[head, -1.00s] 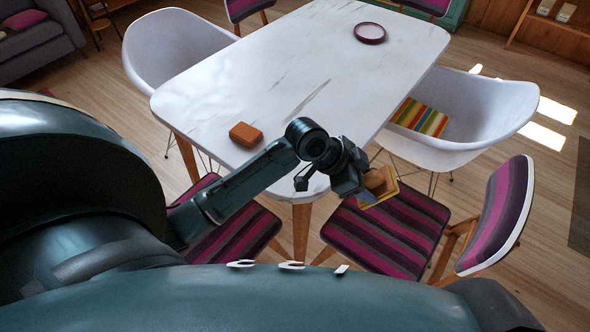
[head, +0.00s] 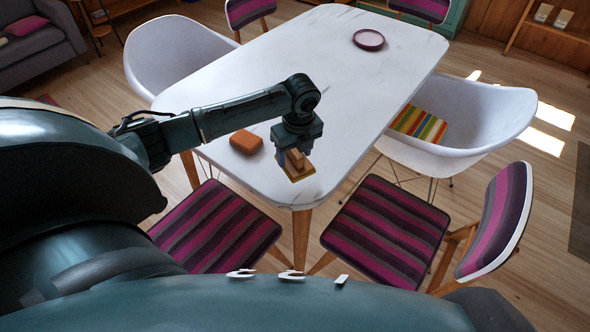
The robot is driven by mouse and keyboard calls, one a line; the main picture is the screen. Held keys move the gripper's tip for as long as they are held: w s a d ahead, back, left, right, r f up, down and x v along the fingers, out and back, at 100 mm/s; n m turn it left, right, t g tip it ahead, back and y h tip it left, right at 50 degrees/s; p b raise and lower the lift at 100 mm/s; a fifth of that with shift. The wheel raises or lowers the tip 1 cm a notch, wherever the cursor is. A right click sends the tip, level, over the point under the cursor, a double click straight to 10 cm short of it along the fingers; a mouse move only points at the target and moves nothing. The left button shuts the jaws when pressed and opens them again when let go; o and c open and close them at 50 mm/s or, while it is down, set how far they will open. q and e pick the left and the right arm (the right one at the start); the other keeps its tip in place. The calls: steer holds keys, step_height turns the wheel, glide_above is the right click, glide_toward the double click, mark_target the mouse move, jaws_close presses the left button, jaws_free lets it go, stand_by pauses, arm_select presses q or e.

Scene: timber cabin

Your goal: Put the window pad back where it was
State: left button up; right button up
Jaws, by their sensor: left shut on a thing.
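My left gripper (head: 294,153) points down over the near end of the white table (head: 330,75). It is shut on a small tan block with a flat yellow-brown base, which looks like the window pad (head: 298,172). The gripper hides the pad's upper part. I cannot tell whether the base touches the table top or hangs just above it. My right gripper is not in view.
An orange-brown block (head: 246,142) lies on the table left of the pad. A purple round dish (head: 368,40) stands at the far end. The table's middle is clear.

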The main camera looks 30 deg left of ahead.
mark_target(295, 168)
arm_select(q)
steer(key=shift+f, duration=2.85)
steer(key=o, duration=1.1)
